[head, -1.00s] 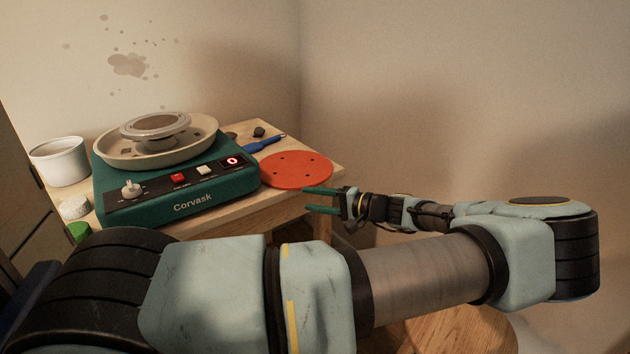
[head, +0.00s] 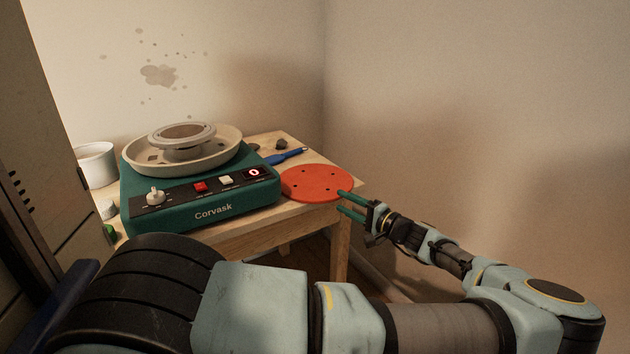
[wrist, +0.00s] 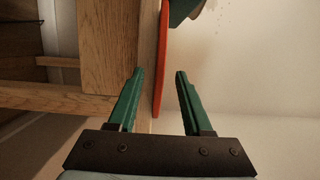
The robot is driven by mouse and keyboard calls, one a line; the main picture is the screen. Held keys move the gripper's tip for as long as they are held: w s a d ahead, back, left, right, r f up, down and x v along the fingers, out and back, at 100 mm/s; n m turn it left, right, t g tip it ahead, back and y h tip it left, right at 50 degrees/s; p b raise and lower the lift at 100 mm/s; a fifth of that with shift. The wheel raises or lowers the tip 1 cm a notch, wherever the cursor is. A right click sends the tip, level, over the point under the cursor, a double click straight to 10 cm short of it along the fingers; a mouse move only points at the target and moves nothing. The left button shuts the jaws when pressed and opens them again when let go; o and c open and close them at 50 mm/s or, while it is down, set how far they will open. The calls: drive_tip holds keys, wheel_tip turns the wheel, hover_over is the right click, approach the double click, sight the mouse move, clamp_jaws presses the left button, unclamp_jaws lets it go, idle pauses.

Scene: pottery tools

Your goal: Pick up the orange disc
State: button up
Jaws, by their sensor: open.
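The orange disc (head: 316,184) lies flat on the right end of the wooden table (head: 250,236), with several small holes in its face. In the head view its right edge is close to the table's edge. My gripper (head: 345,201) is at that right edge, with its green fingers apart. In the wrist view the disc (wrist: 162,60) shows edge-on as a thin orange strip, its near end between the open fingers of my gripper (wrist: 159,75). I cannot tell whether either finger touches it.
A green Corvask pottery wheel (head: 210,205) stands just left of the disc. A blue-handled tool (head: 286,157) and a dark lump (head: 281,144) lie behind it. A white pot (head: 96,165) is at the far left. The wall is close on the right.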

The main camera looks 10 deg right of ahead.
drive_tip(key=x, duration=0.2)
drive_tip(key=shift+w+a, duration=0.2)
drive_tip(key=shift+w, duration=0.15)
clamp_jaws()
idle(1.1)
